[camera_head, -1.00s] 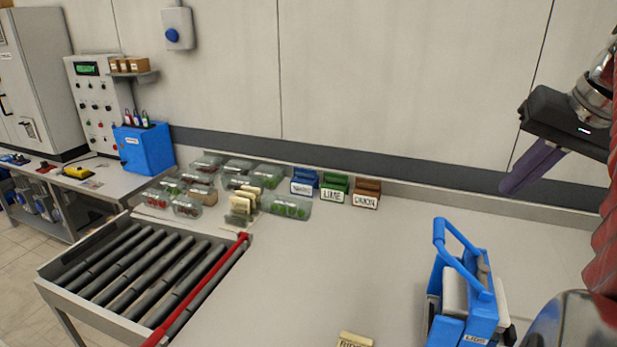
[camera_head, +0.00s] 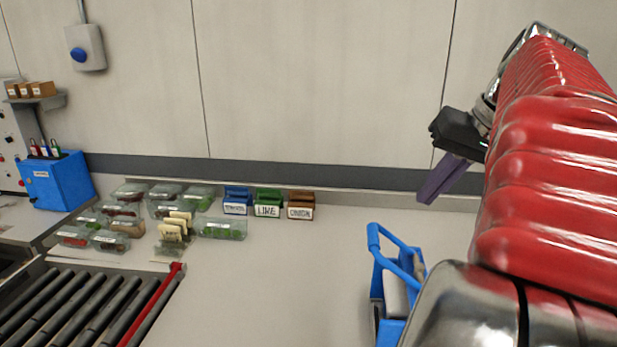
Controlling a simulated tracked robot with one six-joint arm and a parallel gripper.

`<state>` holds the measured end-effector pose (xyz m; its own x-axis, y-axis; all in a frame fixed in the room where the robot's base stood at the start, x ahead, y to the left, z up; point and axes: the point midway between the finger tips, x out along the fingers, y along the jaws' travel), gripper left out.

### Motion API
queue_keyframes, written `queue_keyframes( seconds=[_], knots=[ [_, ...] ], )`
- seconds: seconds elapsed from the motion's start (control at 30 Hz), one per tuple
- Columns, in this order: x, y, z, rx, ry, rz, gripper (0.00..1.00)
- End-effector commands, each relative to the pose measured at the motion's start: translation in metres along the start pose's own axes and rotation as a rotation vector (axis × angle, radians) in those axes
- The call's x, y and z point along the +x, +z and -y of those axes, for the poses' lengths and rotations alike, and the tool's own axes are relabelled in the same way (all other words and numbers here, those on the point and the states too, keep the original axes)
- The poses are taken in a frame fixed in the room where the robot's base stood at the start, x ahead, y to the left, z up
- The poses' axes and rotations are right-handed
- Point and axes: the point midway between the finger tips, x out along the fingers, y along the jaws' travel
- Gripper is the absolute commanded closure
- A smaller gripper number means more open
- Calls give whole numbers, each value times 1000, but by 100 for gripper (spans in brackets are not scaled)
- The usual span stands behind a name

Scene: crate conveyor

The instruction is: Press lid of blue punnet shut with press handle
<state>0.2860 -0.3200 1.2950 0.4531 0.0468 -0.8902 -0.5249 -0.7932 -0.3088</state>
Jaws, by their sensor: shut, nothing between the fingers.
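The blue press (camera_head: 391,325) stands on the table at the lower right, cut off by the bottom edge and partly hidden by my arm. Its blue looped handle (camera_head: 374,238) is raised. A pale block or roller (camera_head: 396,295) shows inside its frame. I cannot make out a blue punnet or its lid at the press. My gripper (camera_head: 427,197) is shut and empty, its purple fingers pointing down and left. It is in the air, above the handle in the picture and apart from it.
Several clear punnets (camera_head: 222,229) stand at the back left, beside cream cards (camera_head: 172,233). Blue (camera_head: 237,199), green (camera_head: 267,202) and brown (camera_head: 301,205) labelled boxes stand by the wall. A roller conveyor (camera_head: 75,310) with a red bar (camera_head: 152,304) lies lower left. The middle table is clear.

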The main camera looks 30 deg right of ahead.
Motion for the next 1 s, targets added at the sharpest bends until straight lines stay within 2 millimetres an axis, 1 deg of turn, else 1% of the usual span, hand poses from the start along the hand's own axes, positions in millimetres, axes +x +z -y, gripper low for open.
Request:
queue_keyframes(
  seconds=[0.03,0.5,0.6,0.73,1.0],
  knots=[
    [8,1,0,0,-2,4,100],
    [81,1,0,0,-2,4,100],
    [90,4,11,-3,-1,2,100],
    [101,6,19,-2,-1,2,100],
    [108,8,24,1,0,0,100]
  ],
)
